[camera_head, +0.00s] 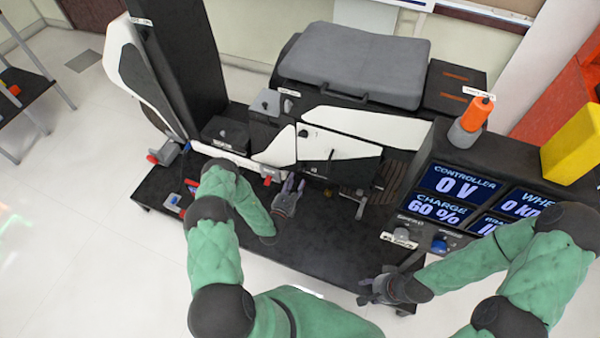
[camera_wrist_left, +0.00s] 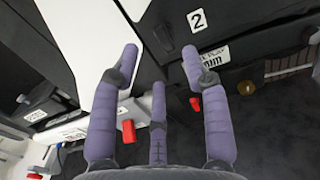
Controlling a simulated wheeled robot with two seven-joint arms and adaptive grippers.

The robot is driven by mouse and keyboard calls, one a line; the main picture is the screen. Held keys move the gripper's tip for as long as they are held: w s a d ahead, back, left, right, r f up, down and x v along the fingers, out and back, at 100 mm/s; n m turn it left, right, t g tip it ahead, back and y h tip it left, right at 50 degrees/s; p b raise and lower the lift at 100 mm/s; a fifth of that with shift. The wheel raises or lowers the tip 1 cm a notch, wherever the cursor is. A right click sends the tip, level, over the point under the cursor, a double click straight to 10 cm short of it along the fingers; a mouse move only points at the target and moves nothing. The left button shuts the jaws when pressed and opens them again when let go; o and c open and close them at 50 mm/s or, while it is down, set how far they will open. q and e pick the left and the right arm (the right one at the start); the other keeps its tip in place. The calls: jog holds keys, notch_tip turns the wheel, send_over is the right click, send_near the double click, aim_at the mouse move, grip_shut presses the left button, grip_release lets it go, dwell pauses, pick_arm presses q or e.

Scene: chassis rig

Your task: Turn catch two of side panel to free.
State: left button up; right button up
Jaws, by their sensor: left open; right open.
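The side panel (camera_head: 335,150), white above and black below, stands on the rig in the middle of the head view. In the left wrist view a label with a 2 (camera_wrist_left: 197,19) is on its dark face, just beyond my fingertips. Two small red tabs, one on the left (camera_wrist_left: 128,131) and one on the right (camera_wrist_left: 195,103), show low between and beside my fingers. I cannot tell which belongs to catch two. My left gripper (camera_head: 291,183) is open and empty in front of the panel's lower edge; its spread fingers also show in the wrist view (camera_wrist_left: 158,65). My right gripper (camera_head: 375,290) is open and empty near the bench's front edge.
The black bench top (camera_head: 320,235) is clear in front of the panel. A display console (camera_head: 450,190) with knobs stands at the right, an orange-topped grey object (camera_head: 470,120) on it. A grey seat (camera_head: 355,65) is behind. Small red and blue parts (camera_head: 175,200) lie at the left.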

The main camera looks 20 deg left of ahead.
aim_at(303, 168)
pick_arm(q)
jog(key=w+b, duration=0.1)
jog(key=w, duration=0.5)
jog(key=shift+w+a+b, duration=0.15)
jog(key=shift+b, duration=0.2)
grip_shut()
